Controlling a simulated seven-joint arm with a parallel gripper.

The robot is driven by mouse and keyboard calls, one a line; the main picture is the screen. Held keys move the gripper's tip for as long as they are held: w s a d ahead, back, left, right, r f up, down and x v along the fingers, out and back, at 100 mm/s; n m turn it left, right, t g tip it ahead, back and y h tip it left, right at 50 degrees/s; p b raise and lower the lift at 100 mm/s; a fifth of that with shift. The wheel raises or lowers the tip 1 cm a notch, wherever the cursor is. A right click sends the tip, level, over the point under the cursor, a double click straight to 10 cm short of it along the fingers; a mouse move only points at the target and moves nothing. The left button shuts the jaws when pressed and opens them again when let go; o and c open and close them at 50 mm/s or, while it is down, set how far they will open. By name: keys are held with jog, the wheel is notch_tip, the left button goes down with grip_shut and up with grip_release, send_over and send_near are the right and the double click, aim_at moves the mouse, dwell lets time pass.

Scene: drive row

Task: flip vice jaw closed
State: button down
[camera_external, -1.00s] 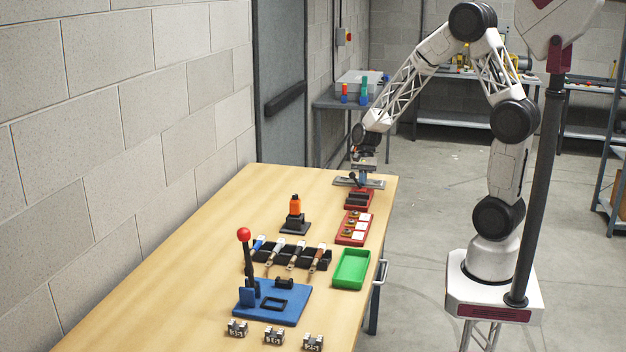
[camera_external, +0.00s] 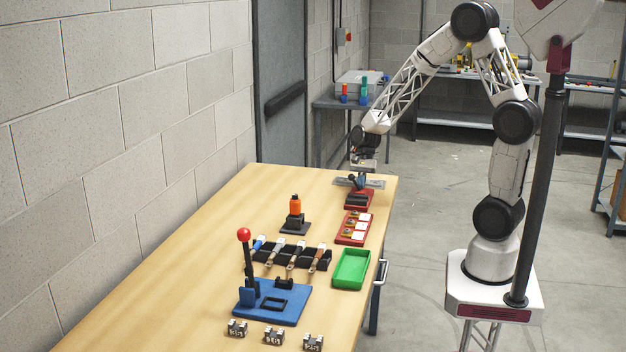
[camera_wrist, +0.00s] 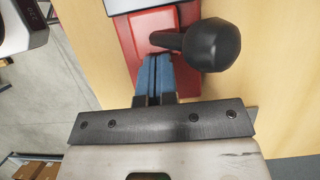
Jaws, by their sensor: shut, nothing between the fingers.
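A small red vice base (camera_external: 371,203) with a dark block on it sits at the far right end of the wooden table. In the wrist view a red base (camera_wrist: 126,32) lies just past my fingers. A black lever with a round knob (camera_wrist: 213,45) juts to the right over it. My gripper (camera_wrist: 155,60) is shut and empty, its blue-grey fingers pointing at the red base, just left of the knob. I cannot tell whether they touch the lever. In the outside view my gripper (camera_external: 358,183) is low over the table's far end, partly hiding the vice.
A red tray with white squares (camera_external: 354,228) sits nearer along the right edge, then a green bin (camera_external: 351,268). The table's left side is clear.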

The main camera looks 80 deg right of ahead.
jog(key=shift+d, duration=1.15)
jog(key=shift+d+r, duration=0.2)
jog(key=shift+d, duration=0.8)
jog(key=v, duration=0.9)
jog(key=shift+r, duration=0.35)
jog(key=shift+a, duration=0.1)
jog(key=s+a+r+n+h, duration=0.1)
jog(key=s+a+r+n, duration=0.35)
jog(key=a, duration=0.35)
jog(key=s+a+r+n+h, duration=0.2)
jog(key=s+a+r+n, duration=0.25)
jog(key=a, duration=0.25)
jog(key=s+a+r+n+t+h, duration=0.1)
jog(key=s+a+r+n, duration=0.3)
jog(key=s+a+n, duration=0.4)
jog(key=s+a+t, duration=0.1)
jog(key=s, duration=0.4)
jog(key=shift+a+n+t+h, duration=0.25)
jog(key=shift+n+t+h, duration=0.05)
jog(key=shift+n, duration=0.1)
jog(key=shift+w, duration=0.15)
dwell(1.2)
